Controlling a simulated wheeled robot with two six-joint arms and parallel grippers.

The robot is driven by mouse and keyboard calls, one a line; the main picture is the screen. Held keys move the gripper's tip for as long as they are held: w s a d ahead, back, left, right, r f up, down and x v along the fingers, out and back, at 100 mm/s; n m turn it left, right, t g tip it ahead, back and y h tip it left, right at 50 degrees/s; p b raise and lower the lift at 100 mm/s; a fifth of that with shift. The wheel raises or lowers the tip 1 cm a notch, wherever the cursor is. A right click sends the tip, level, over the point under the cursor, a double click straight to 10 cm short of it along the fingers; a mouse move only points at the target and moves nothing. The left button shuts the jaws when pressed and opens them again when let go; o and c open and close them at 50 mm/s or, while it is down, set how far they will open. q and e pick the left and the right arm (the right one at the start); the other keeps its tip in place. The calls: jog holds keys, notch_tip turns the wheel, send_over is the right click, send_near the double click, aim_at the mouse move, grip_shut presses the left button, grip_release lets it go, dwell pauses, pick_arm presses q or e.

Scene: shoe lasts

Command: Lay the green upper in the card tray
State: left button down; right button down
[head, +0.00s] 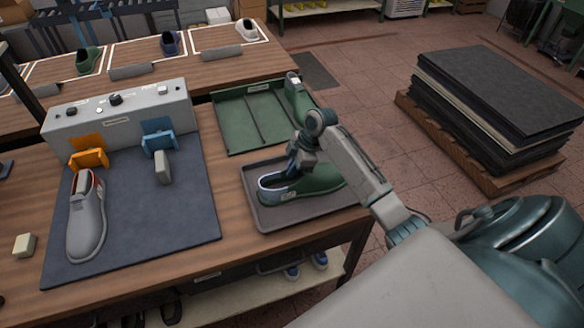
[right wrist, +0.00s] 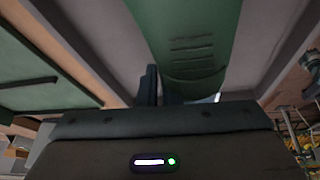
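The green upper (head: 318,181), with a pale blue-white lining at its opening, is within the walls of a shallow grey-brown tray (head: 312,212), toe to the right. I cannot tell whether its sole fully touches the tray floor. My right gripper (head: 291,172) reaches down to the upper's collar, and its fingertips are partly hidden. In the right wrist view the green upper (right wrist: 192,40) runs away from the fingers, with one dark finger beside its collar; the fingers look close together on the collar edge. My left gripper is not in view.
A grey shoe (head: 86,225) lies on the dark mat (head: 165,225) at left, before a grey control box (head: 120,113). My right arm covers the table's right edge.

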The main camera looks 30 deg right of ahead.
jog(key=shift+f, duration=0.15)
jog(key=c, duration=1.5)
grip_release()
jog(key=shift+c, duration=0.2)
jog(key=b+v, duration=0.3)
jog(key=v, duration=0.8)
jog(key=shift+f, duration=0.1)
